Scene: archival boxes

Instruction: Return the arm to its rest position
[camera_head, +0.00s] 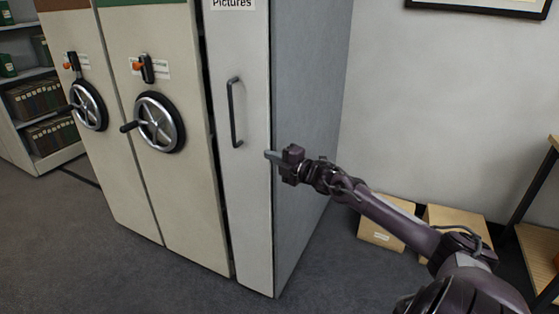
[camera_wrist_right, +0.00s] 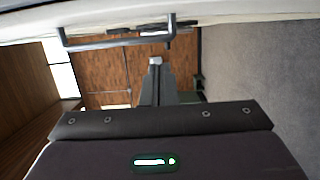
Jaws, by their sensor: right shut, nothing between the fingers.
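My right arm reaches in from the lower right of the head view. My right gripper (camera_head: 272,155) is in front of the right edge of the cabinet panel (camera_head: 252,200) labelled "Pictures", to the right of and below its dark vertical handle (camera_head: 234,112). Its fingers are shut with nothing between them. In the right wrist view the shut fingers (camera_wrist_right: 156,64) point toward the handle bar (camera_wrist_right: 115,43), which is apart from them. Whether the fingertips touch the panel cannot be told. My left gripper is not in view.
Two cabinets with black handwheels (camera_head: 159,122) stand left of the panel. Shelves with binders (camera_head: 42,100) are at the far left. Cardboard boxes (camera_head: 386,222) sit on the floor by the wall behind my arm. A wooden rack (camera_head: 540,245) stands at the right edge. The floor in front is clear.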

